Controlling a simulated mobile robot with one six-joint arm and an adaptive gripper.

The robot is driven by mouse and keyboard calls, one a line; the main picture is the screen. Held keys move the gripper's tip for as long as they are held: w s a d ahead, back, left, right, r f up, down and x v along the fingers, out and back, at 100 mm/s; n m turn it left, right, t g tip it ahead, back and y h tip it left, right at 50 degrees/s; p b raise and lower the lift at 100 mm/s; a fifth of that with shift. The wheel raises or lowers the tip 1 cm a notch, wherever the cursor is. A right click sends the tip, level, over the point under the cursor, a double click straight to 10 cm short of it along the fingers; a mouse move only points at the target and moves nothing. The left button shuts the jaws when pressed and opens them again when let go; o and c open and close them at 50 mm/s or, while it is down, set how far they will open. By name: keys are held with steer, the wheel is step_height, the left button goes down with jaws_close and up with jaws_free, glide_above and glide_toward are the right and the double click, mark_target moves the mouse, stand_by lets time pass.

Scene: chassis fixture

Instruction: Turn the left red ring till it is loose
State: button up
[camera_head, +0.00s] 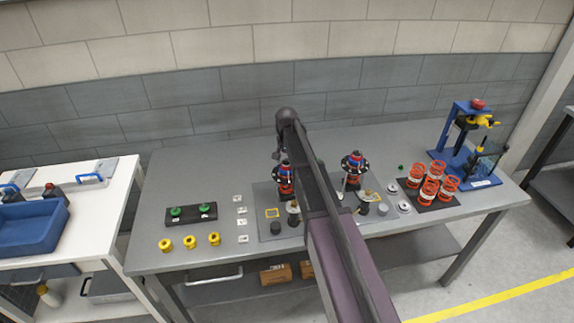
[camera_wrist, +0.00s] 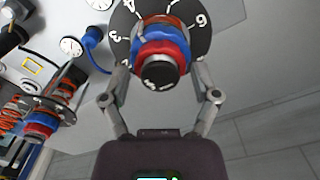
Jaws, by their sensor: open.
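The left stand, with its red ring (camera_head: 284,178) and blue ring, shows in the head view just left of my arm. In the wrist view, a red ring (camera_wrist: 181,57) sits below a blue ring (camera_wrist: 148,45) on a black numbered disc (camera_wrist: 203,36), with a dark round end in front. My gripper (camera_wrist: 161,70) is open, with one finger on each side of this red ring. I cannot tell whether the fingers touch it. In the head view my gripper is not clearly visible. The right stand (camera_head: 354,165) carries similar rings.
The second stand shows at the wrist view's left edge (camera_wrist: 40,128). A brick wall lies behind.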

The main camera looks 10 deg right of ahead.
steer(key=shift+m, duration=0.3)
steer(key=m, duration=1)
steer(key=shift+m, duration=0.4)
steer(key=m, duration=0.6)
steer(key=shift+m, duration=0.5)
steer(key=shift+m, duration=2.3)
steer(key=shift+c, duration=0.2)
